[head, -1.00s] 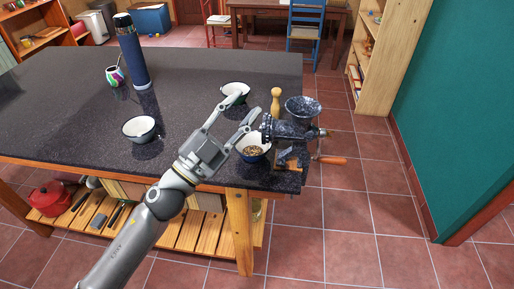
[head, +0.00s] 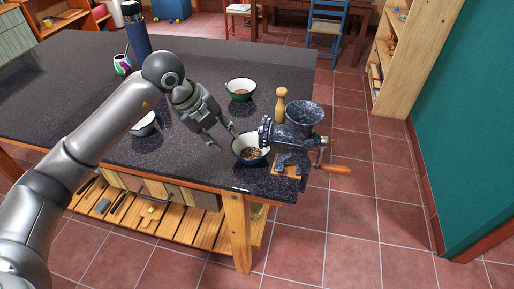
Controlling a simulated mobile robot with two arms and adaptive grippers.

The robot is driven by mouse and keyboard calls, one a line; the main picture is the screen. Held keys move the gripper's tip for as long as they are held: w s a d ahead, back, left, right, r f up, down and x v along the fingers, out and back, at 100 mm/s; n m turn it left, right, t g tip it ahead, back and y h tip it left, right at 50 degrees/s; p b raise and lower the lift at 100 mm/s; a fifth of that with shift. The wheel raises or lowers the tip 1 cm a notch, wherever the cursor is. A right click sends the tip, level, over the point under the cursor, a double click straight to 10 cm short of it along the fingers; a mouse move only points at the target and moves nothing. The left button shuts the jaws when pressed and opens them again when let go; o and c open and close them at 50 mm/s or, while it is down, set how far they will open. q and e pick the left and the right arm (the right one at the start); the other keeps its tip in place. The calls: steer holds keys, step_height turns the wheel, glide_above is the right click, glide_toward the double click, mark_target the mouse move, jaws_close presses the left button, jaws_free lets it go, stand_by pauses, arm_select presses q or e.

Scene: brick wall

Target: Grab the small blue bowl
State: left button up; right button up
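A small blue bowl (head: 252,159) with a pale inside and brownish contents sits near the table's front right corner, beside the meat grinder. My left gripper (head: 227,141) is just left of this bowl, above the table. Its two fingers are apart, with nothing seen between them, and point toward the bowl's left rim. I cannot tell whether a fingertip touches the rim. My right gripper is not in view.
The dark grinder (head: 294,140) stands close to the bowl's right. Another bowl (head: 145,127) is partly hidden by my arm. A blue flask (head: 136,36) stands farther left.

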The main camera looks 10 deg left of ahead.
mark_target(236, 152)
arm_select(q)
steer(key=p+x, duration=0.1)
steer(key=x, duration=0.5)
steer(key=shift+f+p, duration=0.1)
steer(key=shift+p, duration=0.3)
steer(key=p+x, duration=0.1)
steer(key=x, duration=0.3)
steer(key=shift+p, duration=0.4)
steer(key=shift+f, duration=0.45)
steer(key=shift+w, duration=0.1)
jaws_close()
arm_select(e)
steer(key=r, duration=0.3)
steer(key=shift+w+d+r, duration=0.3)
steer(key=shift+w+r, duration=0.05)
